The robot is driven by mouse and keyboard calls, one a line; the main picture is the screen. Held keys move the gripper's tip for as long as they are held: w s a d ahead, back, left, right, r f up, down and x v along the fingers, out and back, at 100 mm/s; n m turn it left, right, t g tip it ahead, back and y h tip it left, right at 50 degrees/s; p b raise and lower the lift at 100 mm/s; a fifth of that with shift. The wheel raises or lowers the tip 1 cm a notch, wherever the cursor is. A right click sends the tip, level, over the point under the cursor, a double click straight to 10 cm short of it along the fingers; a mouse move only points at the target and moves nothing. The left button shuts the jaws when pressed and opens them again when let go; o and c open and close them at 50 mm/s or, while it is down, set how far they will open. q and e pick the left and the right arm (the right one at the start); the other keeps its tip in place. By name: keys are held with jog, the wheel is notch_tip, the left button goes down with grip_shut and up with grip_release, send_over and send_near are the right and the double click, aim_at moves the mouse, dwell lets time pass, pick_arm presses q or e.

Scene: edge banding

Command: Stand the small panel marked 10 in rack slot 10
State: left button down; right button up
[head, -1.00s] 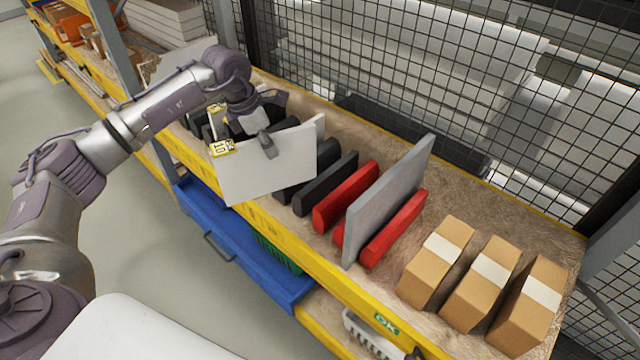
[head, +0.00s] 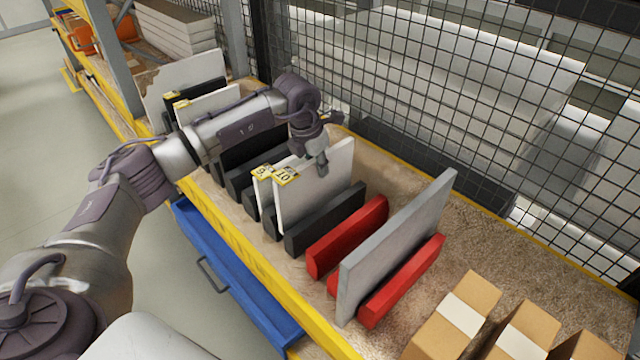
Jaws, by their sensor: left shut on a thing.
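The white panel marked 10 (head: 312,198) stands upright between black rack dividers in the head view, its yellow tag (head: 286,176) at the near top corner. My left gripper (head: 322,165) is shut on its top edge. Its lower edge is hidden behind a black divider (head: 325,220), so I cannot tell whether it touches the bottom. Another white panel with a yellow tag marked 9 (head: 262,172) stands close on its left. My right gripper is not in view.
To the right, a grey panel (head: 395,245) stands between red dividers (head: 347,236). Cardboard boxes (head: 455,318) sit at the front right. More white panels (head: 190,85) stand at the left. A wire mesh (head: 450,100) closes the back. A blue drawer (head: 235,290) is below the shelf.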

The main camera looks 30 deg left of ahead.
aim_at(320, 179)
pick_arm(q)
jog(key=x, duration=0.3)
jog(key=p+x, duration=0.1)
jog(key=shift+s+f, duration=0.25)
jog(key=shift+f, duration=0.1)
jog(key=shift+a+f, duration=0.1)
jog(key=shift+f, duration=0.05)
jog(key=c, duration=1.6)
grip_release()
jog(key=shift+f, duration=0.15)
jog(key=o, duration=0.4)
jog(key=shift+s, duration=0.1)
jog(key=shift+o, duration=0.2)
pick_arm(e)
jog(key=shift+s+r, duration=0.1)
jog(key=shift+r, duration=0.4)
